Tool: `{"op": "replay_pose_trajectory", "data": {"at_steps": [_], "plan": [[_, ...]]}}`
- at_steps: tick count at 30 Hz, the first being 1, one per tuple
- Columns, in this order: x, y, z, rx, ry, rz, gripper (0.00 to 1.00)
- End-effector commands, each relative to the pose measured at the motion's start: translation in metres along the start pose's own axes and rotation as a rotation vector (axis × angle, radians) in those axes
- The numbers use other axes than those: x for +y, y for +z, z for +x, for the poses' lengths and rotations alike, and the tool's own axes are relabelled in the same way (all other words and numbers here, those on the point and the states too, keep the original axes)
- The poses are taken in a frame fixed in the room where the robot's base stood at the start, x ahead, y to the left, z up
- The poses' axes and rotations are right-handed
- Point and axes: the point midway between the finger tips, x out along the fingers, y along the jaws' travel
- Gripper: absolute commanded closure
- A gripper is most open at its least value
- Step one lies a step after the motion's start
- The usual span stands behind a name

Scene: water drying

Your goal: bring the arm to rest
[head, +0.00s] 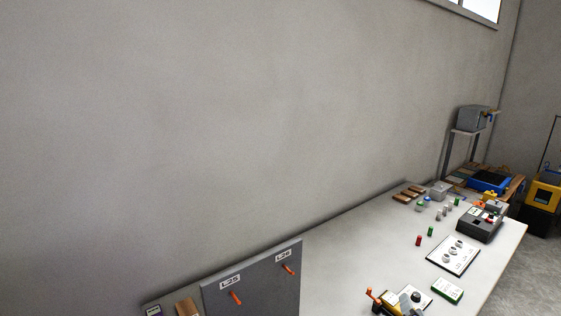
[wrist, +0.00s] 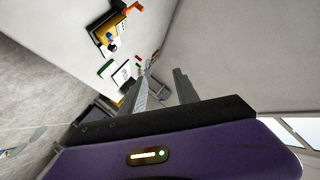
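My gripper (wrist: 162,80) shows only in the wrist view. Its two grey fingers stand apart with nothing between them, so it is open and empty. It is clear of the things on the white table (head: 335,262). The table also shows in the wrist view (wrist: 152,22), tilted, to the left of the fingers. My arm and gripper do not show in the head view.
A grey panel (head: 262,284) with orange pegs stands at the table's near left. A yellow device (head: 388,303) with an orange handle sits at the front. Small cylinders, a white dial board (head: 453,255) and a grey box device (head: 481,224) lie farther right. A wall runs behind.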

Motion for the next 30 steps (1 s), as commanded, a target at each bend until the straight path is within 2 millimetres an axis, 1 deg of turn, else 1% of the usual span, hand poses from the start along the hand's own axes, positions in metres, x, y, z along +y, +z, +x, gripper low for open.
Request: {"op": "replay_pose_trajectory", "data": {"at_steps": [1, 5, 6, 8, 9, 11, 12, 14, 15, 17, 18, 24, 30], "plan": [[0.009, 0.006, -0.018, 0.016, -0.034, -0.090, 0.63], [0.017, 0.015, -0.063, 0.065, -0.129, -0.299, 0.63], [0.019, 0.019, -0.078, 0.079, -0.156, -0.355, 0.63], [0.021, 0.024, -0.101, 0.100, -0.193, -0.435, 0.63], [0.024, 0.027, -0.117, 0.113, -0.214, -0.484, 0.63], [0.026, 0.032, -0.141, 0.132, -0.248, -0.551, 0.63], [0.028, 0.035, -0.157, 0.143, -0.267, -0.593, 0.63], [0.030, 0.040, -0.182, 0.159, -0.293, -0.649, 0.63], [0.031, 0.042, -0.199, 0.169, -0.309, -0.682, 0.63], [0.033, 0.047, -0.224, 0.180, -0.331, -0.725, 0.63], [0.034, 0.049, -0.240, 0.187, -0.343, -0.751, 0.63], [0.040, 0.056, -0.319, 0.196, -0.380, -0.828, 0.63], [0.050, 0.062, -0.387, 0.137, -0.368, -0.816, 0.63]]}}
